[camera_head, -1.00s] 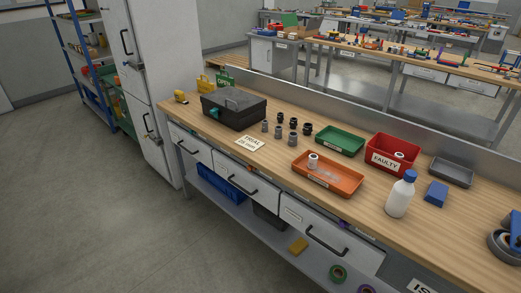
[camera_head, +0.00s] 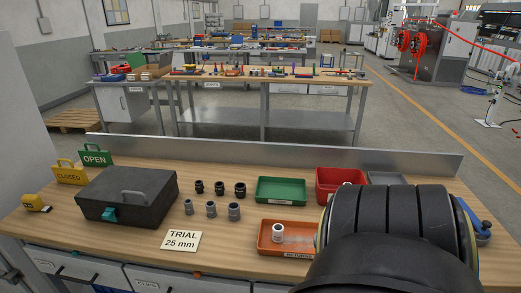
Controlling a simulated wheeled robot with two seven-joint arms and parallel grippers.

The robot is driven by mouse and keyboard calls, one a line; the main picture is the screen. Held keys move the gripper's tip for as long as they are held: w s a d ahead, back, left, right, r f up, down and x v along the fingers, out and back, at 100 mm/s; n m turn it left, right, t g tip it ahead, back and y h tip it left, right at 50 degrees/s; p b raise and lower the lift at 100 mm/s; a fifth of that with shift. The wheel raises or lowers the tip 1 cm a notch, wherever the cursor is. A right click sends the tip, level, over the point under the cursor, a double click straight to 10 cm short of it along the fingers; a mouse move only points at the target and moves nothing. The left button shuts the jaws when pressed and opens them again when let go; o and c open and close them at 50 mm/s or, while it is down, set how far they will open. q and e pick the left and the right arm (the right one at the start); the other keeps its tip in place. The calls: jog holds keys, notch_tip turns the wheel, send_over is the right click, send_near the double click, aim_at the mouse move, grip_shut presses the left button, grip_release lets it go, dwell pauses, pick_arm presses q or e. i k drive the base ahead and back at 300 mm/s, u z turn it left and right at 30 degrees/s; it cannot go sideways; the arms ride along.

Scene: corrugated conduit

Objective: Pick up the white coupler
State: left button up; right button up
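A white coupler (camera_head: 278,231) stands in the left part of the orange tray (camera_head: 268,249) on the bench. The tray's right part is hidden behind a large dark ribbed part of my arm close to the camera. A bit of another white piece (camera_head: 347,184) shows at the red bin (camera_head: 328,186), mostly hidden. Neither of my grippers shows, so I cannot see whether they are open or shut.
Three black fittings (camera_head: 219,188) and three grey ones (camera_head: 211,209) stand left of the green tray (camera_head: 280,190). A dark case (camera_head: 128,195), a TRIAL 25 mm card (camera_head: 181,240) and a yellow tape measure (camera_head: 35,203) are further left. A metal back rail (camera_head: 270,153) runs behind.

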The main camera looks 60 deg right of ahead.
aim_at(278, 229)
jog(key=z, duration=0.9)
jog(key=i, duration=0.9)
jog(key=z, duration=1.05)
